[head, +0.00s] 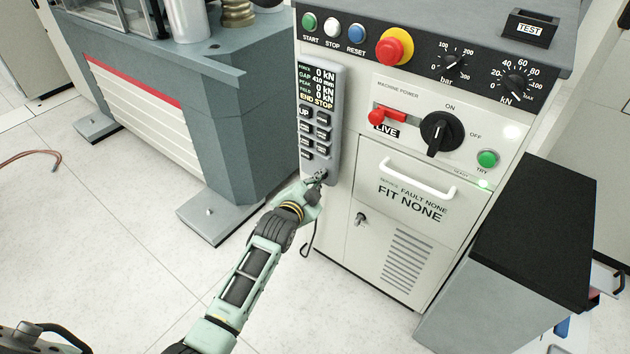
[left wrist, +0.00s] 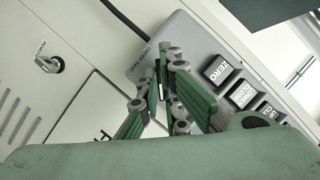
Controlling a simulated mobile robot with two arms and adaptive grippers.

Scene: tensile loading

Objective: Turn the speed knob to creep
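The speed knob (left wrist: 161,78) is a small dark knob at the lower end of the grey hand pendant (head: 334,110), mostly hidden by my fingers. Small lettering beside it in the left wrist view is partly covered, so its setting cannot be read. My left gripper (head: 318,183) is at the pendant's lower end in the head view. In the left wrist view the left gripper's fingertips (left wrist: 159,88) close in on both sides of the knob and appear to touch it.
The pendant hangs on the white control cabinet (head: 375,245), which carries a black rotary switch (head: 440,133), a red LIVE lever (head: 388,116) and a red emergency button (head: 393,47). A grey machine (head: 215,110) stands left; open floor lies between.

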